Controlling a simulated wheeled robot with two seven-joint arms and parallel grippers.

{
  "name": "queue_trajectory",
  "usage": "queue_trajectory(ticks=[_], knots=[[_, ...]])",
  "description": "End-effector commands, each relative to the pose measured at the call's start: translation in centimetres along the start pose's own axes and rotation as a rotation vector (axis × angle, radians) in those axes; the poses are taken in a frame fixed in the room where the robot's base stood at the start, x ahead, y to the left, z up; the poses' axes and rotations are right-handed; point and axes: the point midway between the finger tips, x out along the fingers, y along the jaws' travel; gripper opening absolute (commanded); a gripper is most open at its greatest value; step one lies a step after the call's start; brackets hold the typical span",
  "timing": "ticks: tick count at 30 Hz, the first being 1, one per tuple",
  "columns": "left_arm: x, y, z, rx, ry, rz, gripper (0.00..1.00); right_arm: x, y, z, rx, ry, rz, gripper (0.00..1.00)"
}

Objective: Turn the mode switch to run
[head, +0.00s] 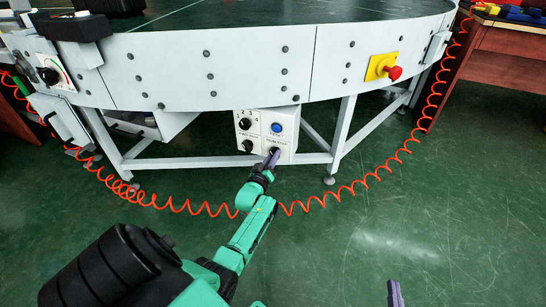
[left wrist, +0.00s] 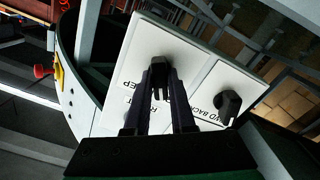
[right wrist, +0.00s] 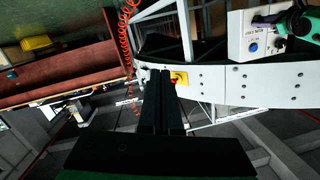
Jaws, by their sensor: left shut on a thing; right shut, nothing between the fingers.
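The mode switch (head: 275,150) is a black knob at the lower right of the white control box (head: 262,127) under the curved conveyor. Its label is partly covered; letters ending in "EP" show in the left wrist view. My left gripper (head: 272,157) reaches up to the box, its fingers closed on the knob. In the left wrist view the left gripper's two fingers (left wrist: 160,75) sit on either side of the black knob, and the fingers hide much of the lettering. My right gripper (head: 395,293) is shut and empty, low in the head view, well away from the box.
A blue button (head: 276,127) sits just above the switch. Other black knobs, one at the upper left (head: 245,124) and one at the lower left (head: 247,145), are close by. A red emergency stop (head: 393,72) and a coiled orange hose (head: 330,200) lie to the right.

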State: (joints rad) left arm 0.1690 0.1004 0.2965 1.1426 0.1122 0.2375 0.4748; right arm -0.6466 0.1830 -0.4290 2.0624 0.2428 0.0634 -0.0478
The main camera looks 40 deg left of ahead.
Motion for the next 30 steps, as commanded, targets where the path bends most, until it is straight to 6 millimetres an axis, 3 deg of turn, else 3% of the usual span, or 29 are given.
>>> queue_trajectory(ticks=[1,2,3,4,19,20,23,28,30], knots=[[-0.1,-0.1,0.2,-0.004,-0.003,-0.002,0.0,0.0,0.0,0.0,0.0,0.0,0.0,0.0],[-0.1,-0.1,0.2,-0.004,-0.003,-0.002,0.3,0.0,0.0,0.0,0.0,0.0,0.0,0.0],[-0.1,-0.1,0.2,-0.003,-0.003,-0.002,0.45,0.0,0.0,0.0,0.0,0.0,0.0,0.0],[-0.1,-0.1,0.1,-0.003,-0.002,-0.002,0.53,0.0,0.0,0.0,0.0,0.0,0.0,0.0],[-0.8,0.0,0.0,0.0,-0.002,-0.001,0.53,-0.2,-0.1,0.1,0.007,-0.022,0.001,0.0],[-1.0,0.1,-0.1,-0.001,-0.002,-0.001,0.53,-0.4,-0.2,0.4,0.01,-0.033,0.003,0.0],[-1.8,0.1,-0.1,-0.001,-0.002,-0.001,0.53,-2.9,-0.2,4.8,0.041,-0.163,0.018,0.0],[-3.1,0.1,-0.2,0.0,-0.001,-0.002,0.53,-5.4,-0.8,8.1,0.075,-0.281,0.028,0.0],[-5.5,0.3,-0.5,-0.001,-0.005,-0.004,0.53,-5.2,-1.3,5.8,0.067,-0.285,0.022,0.0]])
